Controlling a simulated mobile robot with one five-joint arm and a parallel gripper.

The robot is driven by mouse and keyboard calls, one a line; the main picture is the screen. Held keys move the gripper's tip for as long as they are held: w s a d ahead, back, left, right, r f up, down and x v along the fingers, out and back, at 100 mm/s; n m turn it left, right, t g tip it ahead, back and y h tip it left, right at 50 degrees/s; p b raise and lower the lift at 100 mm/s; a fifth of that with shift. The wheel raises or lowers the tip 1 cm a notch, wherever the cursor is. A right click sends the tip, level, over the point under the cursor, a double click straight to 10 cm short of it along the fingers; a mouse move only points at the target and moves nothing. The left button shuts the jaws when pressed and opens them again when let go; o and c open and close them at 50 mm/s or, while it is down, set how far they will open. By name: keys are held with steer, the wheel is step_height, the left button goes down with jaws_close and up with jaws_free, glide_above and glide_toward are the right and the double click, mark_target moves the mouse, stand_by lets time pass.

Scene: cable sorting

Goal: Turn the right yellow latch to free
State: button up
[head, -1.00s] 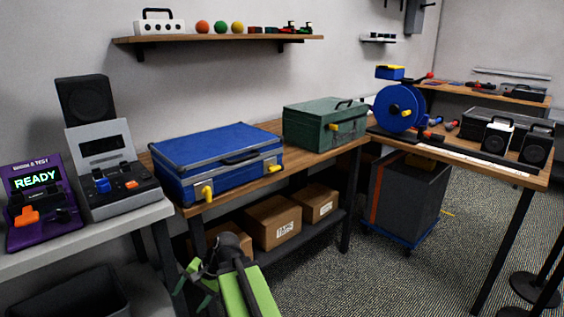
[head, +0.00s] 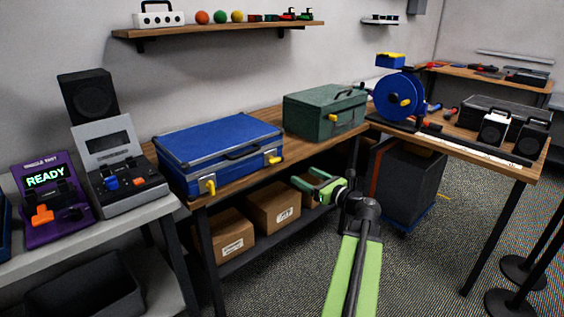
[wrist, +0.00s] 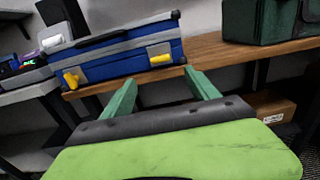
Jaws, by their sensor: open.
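The blue case (head: 218,145) lies closed on the wooden bench. Its right yellow latch (head: 275,160) sits on the front face and looks roughly horizontal; it also shows in the wrist view (wrist: 160,58). The left yellow latch (head: 210,186) hangs more upright, and shows at left in the wrist view (wrist: 71,79). My gripper (head: 308,182) is open and empty, in front of the bench, to the lower right of the right latch. In the wrist view its green fingers (wrist: 159,78) point toward the case, with the right latch above and between the tips, apart from them.
A green case (head: 318,112) with a yellow latch stands to the right on the bench (head: 225,190). Cardboard boxes (head: 272,207) sit on the shelf below. A purple tester (head: 50,200) and a grey device (head: 122,165) stand at left.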

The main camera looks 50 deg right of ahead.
mark_target(277, 161)
steer(key=w, duration=0.9)
steer(key=w+d, duration=0.1)
steer(key=w, duration=0.4)
